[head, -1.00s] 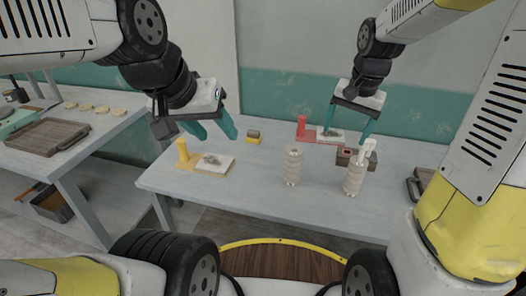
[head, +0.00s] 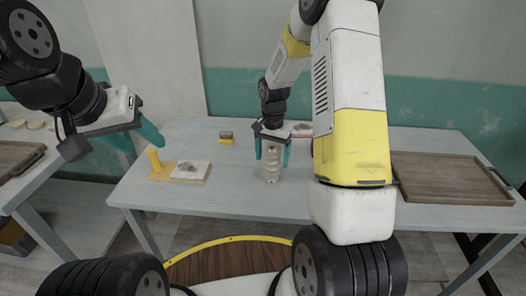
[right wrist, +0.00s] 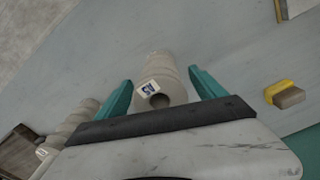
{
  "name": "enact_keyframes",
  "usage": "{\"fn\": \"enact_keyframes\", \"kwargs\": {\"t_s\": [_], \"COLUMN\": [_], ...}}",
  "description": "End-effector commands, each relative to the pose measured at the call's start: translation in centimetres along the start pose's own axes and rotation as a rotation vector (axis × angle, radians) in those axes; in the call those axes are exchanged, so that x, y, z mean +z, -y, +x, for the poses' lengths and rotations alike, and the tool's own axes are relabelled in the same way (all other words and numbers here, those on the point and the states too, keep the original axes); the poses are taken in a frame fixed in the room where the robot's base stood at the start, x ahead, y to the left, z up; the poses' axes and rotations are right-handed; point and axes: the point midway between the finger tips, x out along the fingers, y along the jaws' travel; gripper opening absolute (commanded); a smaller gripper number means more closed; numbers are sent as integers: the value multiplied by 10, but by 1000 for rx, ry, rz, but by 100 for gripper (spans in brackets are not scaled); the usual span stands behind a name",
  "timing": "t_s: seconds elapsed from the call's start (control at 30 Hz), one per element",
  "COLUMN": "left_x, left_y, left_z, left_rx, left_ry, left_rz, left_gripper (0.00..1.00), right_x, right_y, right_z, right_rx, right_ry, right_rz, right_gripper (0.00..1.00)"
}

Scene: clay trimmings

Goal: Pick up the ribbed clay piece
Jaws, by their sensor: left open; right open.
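A pale ribbed clay piece (head: 272,170) stands upright on the grey table, its upper end partly hidden by my right gripper. In the right wrist view the ribbed clay piece (right wrist: 162,72) shows its hollow end and a small printed label. My right gripper (head: 272,152) is open, with one teal finger on each side of the piece; gaps show in the right wrist view (right wrist: 161,80). A second pale ribbed piece (right wrist: 78,122) shows left of it in that view and is hidden behind my right arm in the head view. My left gripper (head: 145,138) is open and empty, above the table's left end.
A yellow-and-brown block (head: 226,138) sits behind, also in the right wrist view (right wrist: 284,94). A wooden tray (head: 440,180) lies at the right. The table's front left is clear.

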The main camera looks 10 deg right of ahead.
Motion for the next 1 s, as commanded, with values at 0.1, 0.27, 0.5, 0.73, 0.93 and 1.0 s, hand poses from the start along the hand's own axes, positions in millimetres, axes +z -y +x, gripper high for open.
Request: {"fn": "enact_keyframes", "kwargs": {"t_s": [0.1,0.27,0.5,0.73,0.93,1.0], "left_x": [0,0,0,0,0,0], "left_y": [0,0,0,0,0,0], "left_z": [0,0,0,0,0,0], "left_rx": [0,0,0,0,0,0], "left_ry": [0,0,0,0,0,0], "left_rz": [0,0,0,0,0,0], "left_gripper": [50,50,50,50,50,50], "right_x": [0,0,0,0,0,-1], "right_y": [0,1,1,1,2,2], "right_z": [14,19,19,18,18,18], "right_rx": [1,-1,-1,-1,-2,-2], "right_ry": [1,-1,-1,-1,-3,-3], "right_rz": [-2,-2,-2,-2,-2,-2], "right_gripper": [79,79,60,15,0,0]}}
